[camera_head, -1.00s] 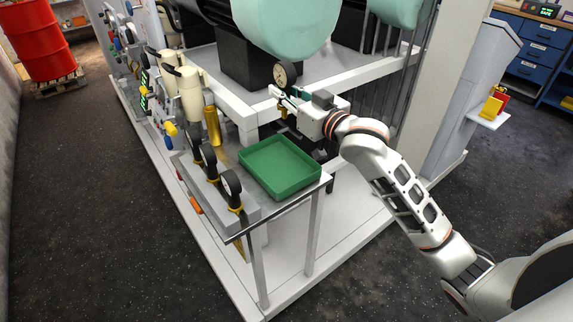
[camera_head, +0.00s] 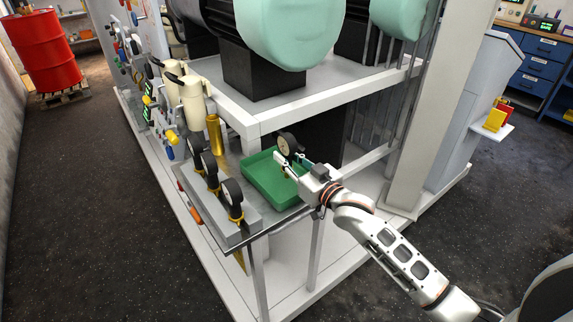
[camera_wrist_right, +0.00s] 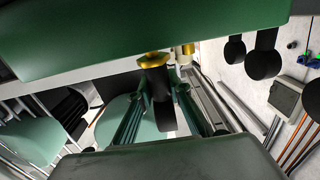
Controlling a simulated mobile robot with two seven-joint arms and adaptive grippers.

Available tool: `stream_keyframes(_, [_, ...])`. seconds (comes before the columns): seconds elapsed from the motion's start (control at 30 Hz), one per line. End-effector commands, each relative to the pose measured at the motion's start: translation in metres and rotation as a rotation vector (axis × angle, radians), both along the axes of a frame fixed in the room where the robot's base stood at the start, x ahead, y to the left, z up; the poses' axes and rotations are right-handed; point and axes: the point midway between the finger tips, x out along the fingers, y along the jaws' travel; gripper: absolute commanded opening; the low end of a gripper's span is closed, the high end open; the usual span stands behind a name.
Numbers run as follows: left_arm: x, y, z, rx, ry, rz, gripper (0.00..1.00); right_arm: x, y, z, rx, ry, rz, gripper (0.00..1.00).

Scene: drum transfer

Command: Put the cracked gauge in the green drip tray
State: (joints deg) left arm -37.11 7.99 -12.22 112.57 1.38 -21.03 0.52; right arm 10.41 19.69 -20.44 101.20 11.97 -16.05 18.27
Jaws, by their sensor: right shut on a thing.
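My right gripper (camera_head: 289,163) is shut on a gauge (camera_head: 287,143) with a dark rim and pale face. The gauge stands upright above the fingers; a crack is too small to make out. The green drip tray (camera_head: 252,181) lies on the small metal table, and the gripper with the gauge is over its right part. Whether the gauge touches the tray I cannot tell. In the right wrist view the gauge (camera_wrist_right: 163,112) and its brass fitting (camera_wrist_right: 153,60) show between the fingers, with the tray's green wall (camera_wrist_right: 120,35) across the top. My left gripper is out of view.
Several black gauges with brass fittings stand in a grey rack (camera_head: 226,228) left of the tray. A brass cylinder (camera_head: 214,134) stands behind it. The white frame beam (camera_head: 300,108) runs behind the gripper. A red drum (camera_head: 48,52) stands far left.

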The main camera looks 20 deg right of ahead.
Motion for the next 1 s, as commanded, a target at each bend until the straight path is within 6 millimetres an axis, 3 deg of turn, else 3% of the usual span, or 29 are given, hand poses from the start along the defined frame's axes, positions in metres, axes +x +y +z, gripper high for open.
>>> stream_keyframes(0.17, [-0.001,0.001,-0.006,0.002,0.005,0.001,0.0,0.0,0.0,-0.02,0.001,-0.002,0.0,0.0])
stream_keyframes(0.6, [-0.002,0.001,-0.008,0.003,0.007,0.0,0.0,0.0,0.0,-0.024,0.002,-0.002,0.0,0.0])
stream_keyframes(0.63, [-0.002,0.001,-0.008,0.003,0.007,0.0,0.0,0.0,0.0,-0.025,0.0,-0.001,0.0,0.26])
stream_keyframes(0.67, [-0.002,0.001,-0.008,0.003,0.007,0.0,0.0,0.0,0.0,-0.025,0.0,-0.001,0.0,0.34])
stream_keyframes(1.0, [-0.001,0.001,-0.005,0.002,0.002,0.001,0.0,0.0,0.0,-0.024,0.0,0.0,0.0,0.35])
